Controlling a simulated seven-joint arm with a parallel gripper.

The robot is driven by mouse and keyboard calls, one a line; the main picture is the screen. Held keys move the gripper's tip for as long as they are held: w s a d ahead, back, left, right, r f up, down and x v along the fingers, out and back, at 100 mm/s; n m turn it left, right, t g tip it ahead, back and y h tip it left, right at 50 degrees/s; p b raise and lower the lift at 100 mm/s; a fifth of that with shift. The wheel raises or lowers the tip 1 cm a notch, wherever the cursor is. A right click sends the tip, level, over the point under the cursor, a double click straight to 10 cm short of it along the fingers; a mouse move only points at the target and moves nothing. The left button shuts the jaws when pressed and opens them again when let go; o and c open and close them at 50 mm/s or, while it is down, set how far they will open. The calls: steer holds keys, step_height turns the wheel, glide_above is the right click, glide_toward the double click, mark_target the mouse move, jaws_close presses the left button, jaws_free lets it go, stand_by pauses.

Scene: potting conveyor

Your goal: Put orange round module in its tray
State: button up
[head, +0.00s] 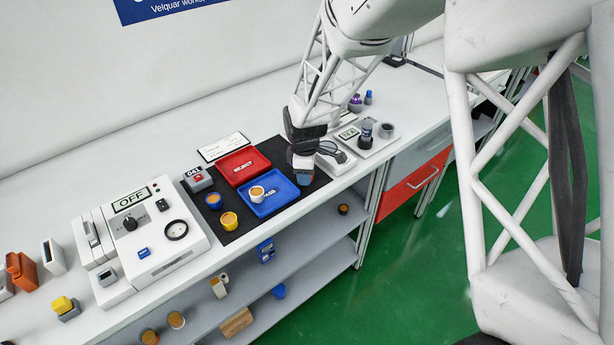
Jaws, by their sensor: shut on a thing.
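My gripper (302,165) is at the right end of the black mat (240,236), just right of the blue tray. It is shut on a small module (301,179), mostly hidden by the fingers; a dark bluish side and a hint of orange show. The blue tray (283,204) has white lettering and holds a white round module with an orange top (257,193). The red tray (243,167), marked REJECT, lies behind it. A blue round module with an orange top (213,201) and a yellow one (229,221) stand on the mat, left of the blue tray.
A grey device with a small display (198,179) stands left of the red tray. A white machine reading OFF (140,230) is farther left. Right of my gripper are a scale-like unit (365,139) and a white device (335,158). The bench's front edge is close to my gripper.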

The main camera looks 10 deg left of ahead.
steer(key=shift+r, duration=0.15)
steer(key=shift+r, duration=0.85)
steer(key=shift+s+r, duration=0.3)
steer(key=shift+r, duration=0.55)
steer(key=s+d, duration=0.3)
steer(key=s, duration=0.4)
steer(key=s+d+r, duration=0.1)
steer(key=s+d, duration=0.2)
steer(key=s, duration=0.4)
steer(key=shift+s+r, duration=0.15)
steer(key=w+a+n, duration=0.1)
steer(key=w+a, duration=0.1)
steer(key=a, duration=0.2)
steer(key=w+a+n, duration=0.2)
steer(key=a, duration=0.3)
steer(key=w+a+n, duration=0.1)
steer(key=w+a, duration=0.1)
steer(key=a, duration=0.3)
steer(key=shift+a+r+n, duration=0.25)
steer(key=shift+r+n, duration=0.05)
steer(key=shift+r, duration=0.05)
